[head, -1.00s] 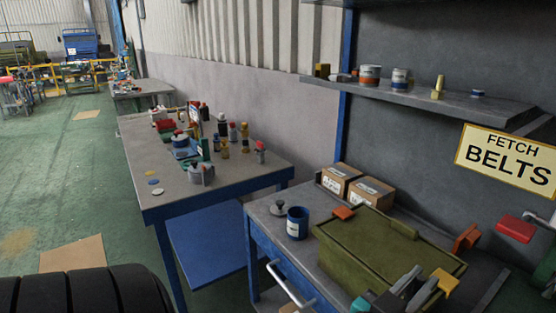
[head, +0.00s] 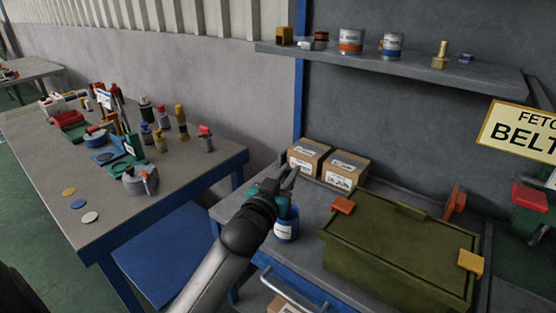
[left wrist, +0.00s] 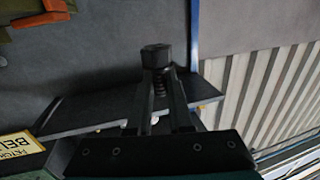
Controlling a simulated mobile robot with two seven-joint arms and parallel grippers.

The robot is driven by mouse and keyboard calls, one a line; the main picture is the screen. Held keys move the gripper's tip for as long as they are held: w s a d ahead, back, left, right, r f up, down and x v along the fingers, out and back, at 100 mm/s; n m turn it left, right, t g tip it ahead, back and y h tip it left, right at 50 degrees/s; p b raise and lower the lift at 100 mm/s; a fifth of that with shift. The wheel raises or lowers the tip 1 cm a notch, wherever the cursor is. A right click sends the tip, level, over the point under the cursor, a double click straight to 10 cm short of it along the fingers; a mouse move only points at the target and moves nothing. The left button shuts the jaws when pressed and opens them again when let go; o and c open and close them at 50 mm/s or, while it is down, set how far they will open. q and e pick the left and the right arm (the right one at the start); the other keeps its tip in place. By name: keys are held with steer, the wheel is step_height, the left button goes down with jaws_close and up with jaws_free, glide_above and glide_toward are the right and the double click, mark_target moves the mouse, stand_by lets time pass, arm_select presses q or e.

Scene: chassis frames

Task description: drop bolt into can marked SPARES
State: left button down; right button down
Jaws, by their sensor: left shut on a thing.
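My left gripper (head: 287,182) is over the right bench, just above the blue can and partly in front of it. In the left wrist view its fingers (left wrist: 158,88) are shut on a dark bolt, with its hex head (left wrist: 155,55) beyond the tips and some thread (left wrist: 159,80) showing between them. The bolt is hard to make out in the head view. The blue can (head: 286,230) stands upright on the bench with a white label; its writing is too small to read. Two labelled cans, orange-banded (head: 351,42) and blue-banded (head: 393,46), stand on the shelf. My right gripper is not in view.
A green lidded box (head: 385,250) fills the bench right of the blue can. Two cardboard boxes (head: 308,157) stand behind it. The shelf (head: 430,75) overhangs the back and holds a brass bolt (head: 440,56). A cluttered table (head: 115,205) stands left.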

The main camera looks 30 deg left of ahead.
arm_select(q)
step_height(320, 180, down, 5)
steer(key=w+a+b, duration=0.1)
steer(key=a+b, duration=0.1)
steer(key=b, duration=0.5)
steer(key=shift+w+a+f+y, duration=0.15)
steer(key=shift+a+f+y, duration=0.05)
steer(key=shift+a+y, duration=0.15)
steer(key=c, duration=0.8)
jaws_free()
steer(key=shift+o, duration=0.2)
steer(key=s+d+p, duration=0.2)
steer(key=s, duration=1.3)
steer(key=shift+d, duration=0.4)
